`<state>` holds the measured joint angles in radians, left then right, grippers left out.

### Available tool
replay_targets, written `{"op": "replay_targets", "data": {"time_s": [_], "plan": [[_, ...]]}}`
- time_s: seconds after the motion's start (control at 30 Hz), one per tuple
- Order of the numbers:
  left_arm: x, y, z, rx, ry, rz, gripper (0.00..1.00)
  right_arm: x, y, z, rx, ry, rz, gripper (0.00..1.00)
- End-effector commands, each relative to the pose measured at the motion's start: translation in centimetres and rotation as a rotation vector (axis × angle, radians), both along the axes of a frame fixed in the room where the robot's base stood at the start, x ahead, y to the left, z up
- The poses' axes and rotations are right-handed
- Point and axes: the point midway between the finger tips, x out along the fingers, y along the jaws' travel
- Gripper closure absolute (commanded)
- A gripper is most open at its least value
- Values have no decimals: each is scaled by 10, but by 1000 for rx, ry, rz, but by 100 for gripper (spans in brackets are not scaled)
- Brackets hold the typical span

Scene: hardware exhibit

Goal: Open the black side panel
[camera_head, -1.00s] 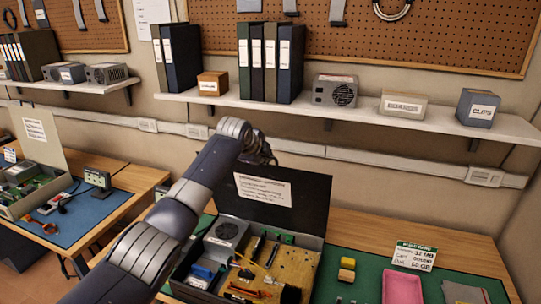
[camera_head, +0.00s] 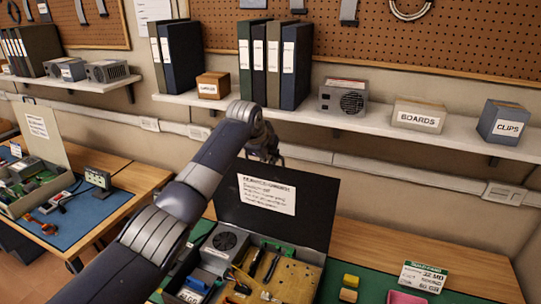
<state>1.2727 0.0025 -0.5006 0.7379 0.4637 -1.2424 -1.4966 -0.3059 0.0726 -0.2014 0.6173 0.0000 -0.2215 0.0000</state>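The black side panel (camera_head: 308,205) stands raised at the back of an open computer case (camera_head: 312,254) on the table. A white printed label (camera_head: 267,194) is on the panel. Inside the case I see a power supply (camera_head: 225,245), a tan board (camera_head: 285,279) and tools. My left arm comes in from the lower left, and its gripper (camera_head: 265,155) is above the panel's upper left edge, in front of the wall. The gripper is small and dark, so its fingers cannot be made out clearly. My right gripper is not in view.
A shelf (camera_head: 400,139) above holds binders (camera_head: 272,65), a power supply unit (camera_head: 343,98) and labelled boxes (camera_head: 420,116). A second table at left has another open case (camera_head: 40,182).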

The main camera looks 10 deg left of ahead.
Motion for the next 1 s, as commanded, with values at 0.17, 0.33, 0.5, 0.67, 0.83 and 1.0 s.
{"op": "replay_targets", "data": {"time_s": [0.17,0.33,0.5,0.67,0.83,1.0], "plan": [[0,-1,2,-4,-3,0,73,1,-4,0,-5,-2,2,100],[0,-1,1,-3,-1,0,73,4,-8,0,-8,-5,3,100],[-1,0,2,-2,-2,0,73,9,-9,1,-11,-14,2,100],[-8,2,12,-1,-4,-1,73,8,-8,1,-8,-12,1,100],[-23,7,33,-2,-8,-1,73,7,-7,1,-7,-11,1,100],[-43,12,58,-2,-8,-1,73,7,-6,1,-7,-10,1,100]]}}
